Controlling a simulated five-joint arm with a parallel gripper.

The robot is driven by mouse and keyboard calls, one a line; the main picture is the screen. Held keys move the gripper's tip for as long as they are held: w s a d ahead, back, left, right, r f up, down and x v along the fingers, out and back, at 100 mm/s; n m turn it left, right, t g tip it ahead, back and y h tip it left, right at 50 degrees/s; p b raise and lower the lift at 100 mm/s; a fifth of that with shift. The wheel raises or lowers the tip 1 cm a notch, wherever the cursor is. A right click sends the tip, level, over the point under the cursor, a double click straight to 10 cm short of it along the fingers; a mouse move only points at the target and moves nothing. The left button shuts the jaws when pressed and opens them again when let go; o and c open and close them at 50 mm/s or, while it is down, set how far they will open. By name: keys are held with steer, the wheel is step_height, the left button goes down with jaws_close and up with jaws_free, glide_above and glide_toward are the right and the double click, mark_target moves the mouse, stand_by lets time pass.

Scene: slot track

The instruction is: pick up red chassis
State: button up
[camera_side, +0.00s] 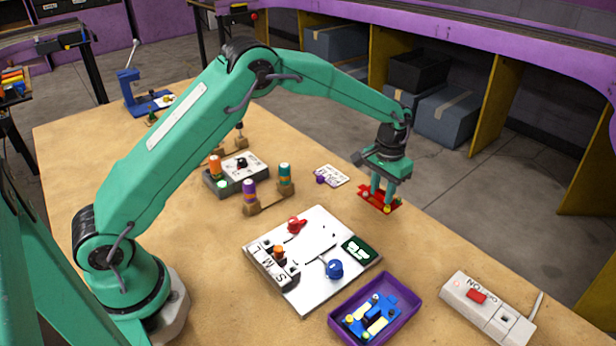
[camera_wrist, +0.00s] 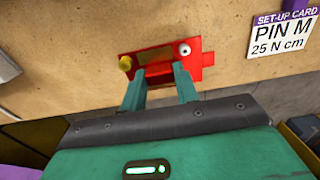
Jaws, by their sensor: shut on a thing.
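The red chassis (camera_side: 378,199) is a flat red piece near the far right edge of the wooden table. My gripper (camera_side: 383,192) points down at it with both fingers on the piece. In the wrist view the red chassis (camera_wrist: 166,63) shows a yellow peg at its left, a white one at its right and a tab on its right side. My gripper's green fingers (camera_wrist: 160,85) are shut on its near part. I cannot tell whether it is clear of the table.
A white board (camera_side: 313,290) with red and blue knobs lies in the middle. A purple tray (camera_side: 340,322) holds a blue chassis (camera_side: 372,318). A power strip (camera_side: 487,305) lies at right. A set-up card (camera_wrist: 284,36) lies beside the chassis. Peg holders (camera_side: 268,202) stand behind the board.

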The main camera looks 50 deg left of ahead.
steer(key=s+d+r, duration=0.7)
steer(key=d, duration=0.2)
steer(key=shift+s+r, duration=0.25)
steer(key=shift+r, duration=0.05)
steer(key=shift+o, duration=0.9)
steer(key=shift+c, duration=1)
steer(key=shift+s+a, duration=0.1)
steer(key=shift+a, duration=0.05)
